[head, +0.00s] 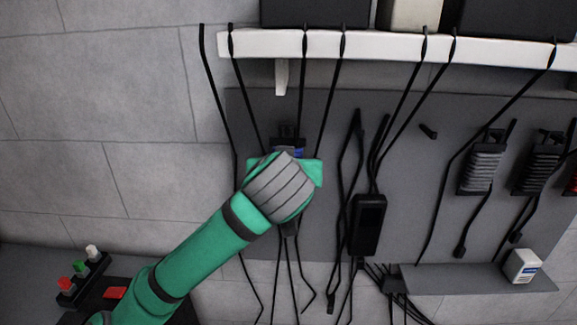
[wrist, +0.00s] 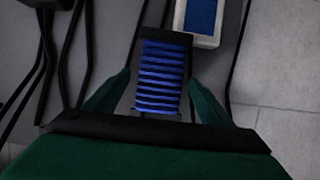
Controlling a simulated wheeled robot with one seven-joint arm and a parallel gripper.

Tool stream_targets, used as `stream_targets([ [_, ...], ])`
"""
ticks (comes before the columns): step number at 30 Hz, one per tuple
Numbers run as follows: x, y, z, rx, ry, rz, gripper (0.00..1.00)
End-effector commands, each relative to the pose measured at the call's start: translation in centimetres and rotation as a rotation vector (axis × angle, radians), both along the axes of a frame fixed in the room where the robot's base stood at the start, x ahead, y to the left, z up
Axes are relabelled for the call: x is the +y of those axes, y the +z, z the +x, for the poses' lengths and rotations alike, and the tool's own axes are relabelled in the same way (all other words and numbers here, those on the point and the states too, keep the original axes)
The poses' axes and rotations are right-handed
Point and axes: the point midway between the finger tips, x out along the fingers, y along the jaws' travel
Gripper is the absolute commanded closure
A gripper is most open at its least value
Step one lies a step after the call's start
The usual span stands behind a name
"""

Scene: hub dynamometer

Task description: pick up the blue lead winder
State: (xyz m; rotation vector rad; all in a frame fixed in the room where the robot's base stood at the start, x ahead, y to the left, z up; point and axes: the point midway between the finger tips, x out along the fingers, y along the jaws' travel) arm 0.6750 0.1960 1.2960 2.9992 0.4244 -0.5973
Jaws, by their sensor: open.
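The blue lead winder (wrist: 161,78) is a dark block wrapped with blue bands. In the wrist view it lies between the two green fingers of my gripper (wrist: 161,97), which are open on either side of it. I cannot tell if either finger touches it. In the head view my green and grey wrist hides most of the winder; only a little blue (head: 298,153) and its dark top show above my gripper (head: 285,165), against the grey panel.
Black leads hang from the white shelf (head: 400,46) around my arm. A grey-banded winder (head: 481,168), a black-banded winder (head: 537,168) and a black handheld box (head: 367,224) are to the right. A white box with a blue face (wrist: 201,15) is near the winder.

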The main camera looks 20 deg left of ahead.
Motion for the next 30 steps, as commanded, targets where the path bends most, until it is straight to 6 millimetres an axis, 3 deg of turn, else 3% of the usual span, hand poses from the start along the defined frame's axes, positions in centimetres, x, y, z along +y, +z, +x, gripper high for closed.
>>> stream_targets([
  [11,0.26,-0.54,1.20,0.000,-0.001,0.000,0.25],
  [18,0.10,-0.53,1.23,0.000,-0.003,0.000,0.75],
  [30,0.13,0.39,1.25,-0.003,-0.004,-0.001,0.75],
])
